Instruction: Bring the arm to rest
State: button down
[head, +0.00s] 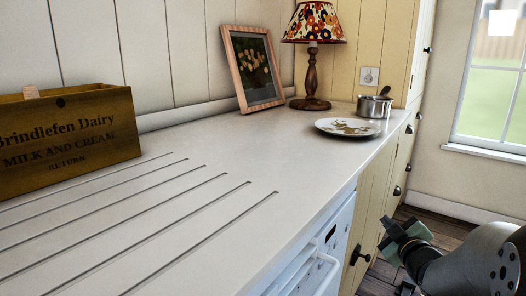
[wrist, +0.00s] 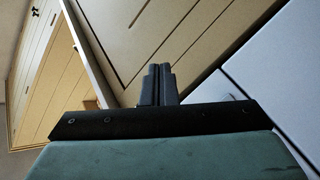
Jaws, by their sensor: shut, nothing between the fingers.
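My arm shows at the lower right of the head view, off the front of the counter. My gripper (wrist: 158,84) is shut and empty in the wrist view, its two dark fingers together. The wrist view looks along the yellow cupboard panels (wrist: 200,35), with a pale surface (wrist: 270,75) at the right.
The counter (head: 225,165) is mostly clear. It holds a wooden crate (head: 70,145), a framed picture (head: 253,68), a lamp (head: 312,60), a dirty plate (head: 330,126) and a metal pot (head: 372,107).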

jog(key=s+a+r+m+g+p, duration=0.4)
jog(key=s+a+r+g+p, duration=0.4)
jog(key=s+r+p, duration=0.3)
jog(key=s+a+r+m+g+p, duration=0.4)
jog(key=s+a+r+g+p, duration=0.4)
jog(key=s+p, duration=0.9)
notch_tip(320, 180, up, 4)
jog(key=a+p, duration=0.2)
jog(key=p, duration=0.3)
jog(key=shift+s+m, duration=0.15)
jog(key=shift+m, duration=0.25)
